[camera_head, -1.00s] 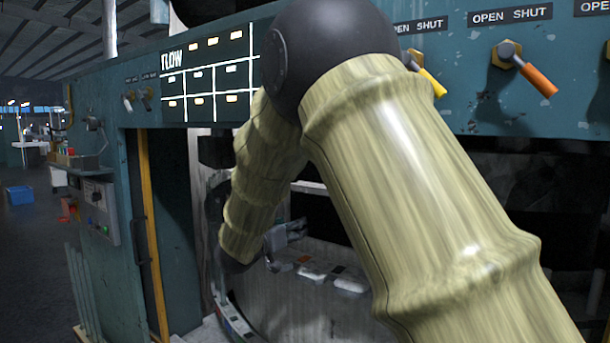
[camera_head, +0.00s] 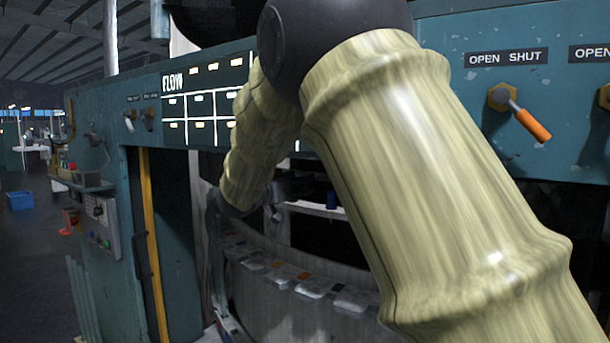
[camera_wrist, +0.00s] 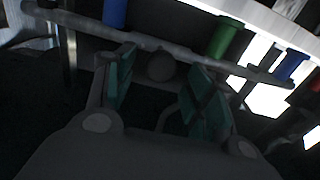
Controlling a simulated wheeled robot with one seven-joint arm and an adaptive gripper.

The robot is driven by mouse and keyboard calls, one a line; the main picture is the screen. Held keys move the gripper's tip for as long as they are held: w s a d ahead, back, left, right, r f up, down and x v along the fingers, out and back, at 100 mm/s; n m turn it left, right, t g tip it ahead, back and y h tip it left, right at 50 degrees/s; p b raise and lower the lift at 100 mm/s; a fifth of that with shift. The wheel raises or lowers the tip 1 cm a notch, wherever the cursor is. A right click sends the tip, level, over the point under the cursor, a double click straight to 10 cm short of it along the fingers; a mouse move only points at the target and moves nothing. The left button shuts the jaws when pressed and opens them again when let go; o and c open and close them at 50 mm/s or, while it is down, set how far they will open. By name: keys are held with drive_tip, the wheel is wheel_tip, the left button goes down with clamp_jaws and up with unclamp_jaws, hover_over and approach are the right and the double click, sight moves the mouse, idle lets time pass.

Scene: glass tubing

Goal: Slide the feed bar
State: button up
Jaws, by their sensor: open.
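In the wrist view, a grey bar (camera_wrist: 195,52) runs across, sloping down to the right; it looks like the feed bar. A dark round knob (camera_wrist: 160,67) shows at the bar, between the fingertips. My gripper (camera_wrist: 162,73) is open, with one green-padded finger on each side of the knob. I cannot tell whether either pad touches it. In the head view, a pale bar (camera_head: 315,210) shows past my arm. My gripper (camera_head: 283,190) is there too, dark and partly hidden by my forearm.
Blue (camera_wrist: 115,13) and green (camera_wrist: 229,38) cylinders stand by the bar in the wrist view. In the head view, a curved drum (camera_head: 300,312) with pale blocks lies below. The teal panel with an orange-handled switch (camera_head: 532,125) is at the right.

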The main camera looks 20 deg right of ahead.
drive_tip(key=shift+p+x, duration=0.55)
drive_tip(key=shift+x, duration=1.1)
drive_tip(key=shift+c, duration=0.2)
